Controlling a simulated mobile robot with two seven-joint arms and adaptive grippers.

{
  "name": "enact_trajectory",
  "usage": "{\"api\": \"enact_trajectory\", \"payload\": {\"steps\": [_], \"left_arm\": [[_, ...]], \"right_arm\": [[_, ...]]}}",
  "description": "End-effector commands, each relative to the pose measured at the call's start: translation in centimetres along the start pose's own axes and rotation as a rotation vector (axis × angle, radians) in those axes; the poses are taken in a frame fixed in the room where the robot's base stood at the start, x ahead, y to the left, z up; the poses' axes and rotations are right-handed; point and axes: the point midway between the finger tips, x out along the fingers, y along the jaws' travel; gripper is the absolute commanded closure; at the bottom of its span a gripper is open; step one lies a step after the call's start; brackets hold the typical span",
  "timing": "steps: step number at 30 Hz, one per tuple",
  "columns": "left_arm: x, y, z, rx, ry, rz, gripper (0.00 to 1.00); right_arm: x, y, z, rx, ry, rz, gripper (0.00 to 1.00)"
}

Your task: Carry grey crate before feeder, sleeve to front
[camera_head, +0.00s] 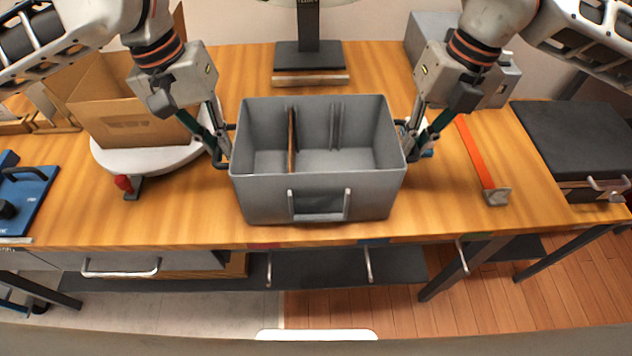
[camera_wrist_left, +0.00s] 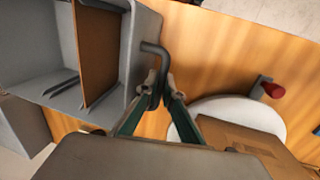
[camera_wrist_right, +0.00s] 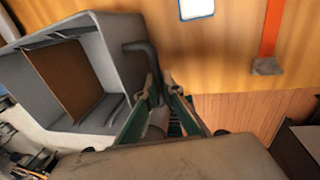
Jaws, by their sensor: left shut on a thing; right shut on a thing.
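The grey crate (camera_head: 318,200) is at the middle of the bench, open top up and looking level. A brown divider (camera_head: 292,140) stands inside, left of centre. A frame-like sleeve (camera_head: 319,204) is on the wall facing me. My left gripper (camera_head: 221,150) is shut on the crate's left side handle, a bent grey bar (camera_wrist_left: 157,58) in the left wrist view. My right gripper (camera_head: 411,143) is shut on the right side handle (camera_wrist_right: 145,55). I cannot tell whether the crate's underside touches the bench. I cannot tell for certain which thing is the feeder.
A cardboard box (camera_head: 140,120) on a white round plate (camera_head: 165,158) stands left. A dark stand (camera_head: 310,55) is behind the crate, a grey machine (camera_head: 500,85) behind right. An orange strip (camera_head: 475,152) and black-topped unit (camera_head: 575,135) lie right. Bare wood lies beside the crate.

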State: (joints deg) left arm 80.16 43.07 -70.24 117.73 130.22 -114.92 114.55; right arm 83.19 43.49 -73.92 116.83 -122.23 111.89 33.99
Motion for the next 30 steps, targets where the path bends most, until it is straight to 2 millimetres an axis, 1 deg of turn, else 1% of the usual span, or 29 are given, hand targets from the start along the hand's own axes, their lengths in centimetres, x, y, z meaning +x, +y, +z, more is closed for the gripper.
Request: {"api": "enact_trajectory", "payload": {"steps": [1, 2, 3, 13, 17, 20, 23, 30], "left_arm": [[0.7, -0.5, -0.2, -0.004, 0.000, -0.008, 1.00], [0.4, -0.5, -0.2, -0.003, 0.002, -0.008, 0.85], [0.2, -0.4, -0.2, -0.003, 0.003, -0.008, 0.76], [0.1, -0.2, -0.1, -0.001, 0.001, -0.003, 0.76], [-0.5, -0.1, -0.1, -0.001, 0.002, -0.002, 0.76], [-1.6, -0.1, -0.2, -0.001, 0.004, -0.002, 0.76], [-3.2, -0.1, -0.2, -0.002, 0.006, -0.002, 0.76], [-7.4, -0.1, -0.2, -0.002, 0.007, -0.003, 0.76]], "right_arm": [[0.7, -0.4, 0.1, 0.009, 0.006, -0.004, 1.00], [0.4, -0.4, 0.1, 0.009, 0.004, -0.005, 0.85], [0.3, -0.3, 0.1, 0.008, 0.003, -0.004, 0.76], [0.2, -0.1, 0.0, 0.003, 0.002, -0.001, 0.76], [0.2, -0.1, 0.0, 0.002, 0.002, -0.001, 0.76], [0.2, -0.1, 0.0, 0.001, 0.002, -0.001, 0.76], [0.2, -0.1, 0.0, 0.001, 0.002, 0.000, 0.76], [0.2, -0.1, 0.0, 0.001, 0.002, 0.000, 0.76]]}}
